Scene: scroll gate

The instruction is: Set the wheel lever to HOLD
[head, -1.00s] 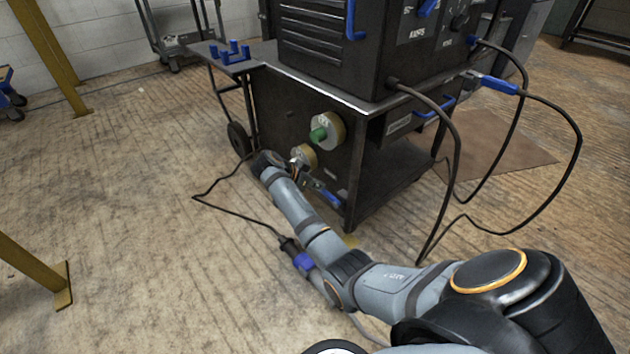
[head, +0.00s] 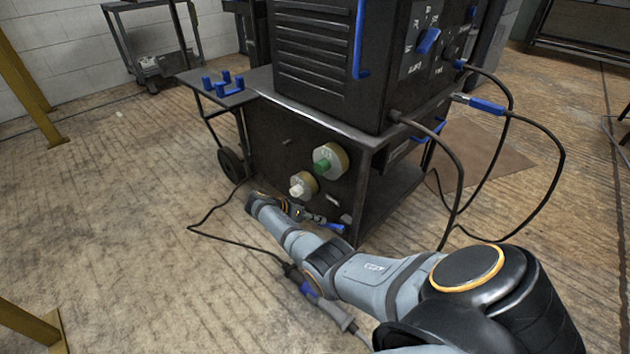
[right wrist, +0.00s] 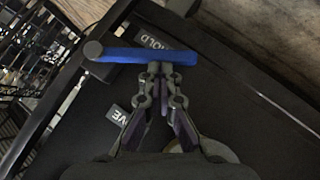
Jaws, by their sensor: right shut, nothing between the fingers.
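The wheel lever (right wrist: 140,55) is a blue bar lying almost level across the top of the right wrist view, with its dark round pivot at the left end. A HOLD label (right wrist: 155,41) sits close above the bar; another label (right wrist: 118,115), partly hidden and ending in "VE", lies below it. In the head view the lever (head: 335,227) shows low on the cart's side. My right gripper (right wrist: 160,70) is shut and empty, its tips right at the bar's lower edge; I cannot tell whether they touch. It also shows in the head view (head: 305,213). My left gripper is out of view.
The dark cart (head: 262,135) carries a large machine (head: 315,60). A green knob (head: 323,164) and a pale knob (head: 301,186) stick out above my right gripper. Black cables hang at the right, and another lies on the floor at the left. Open floor lies left.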

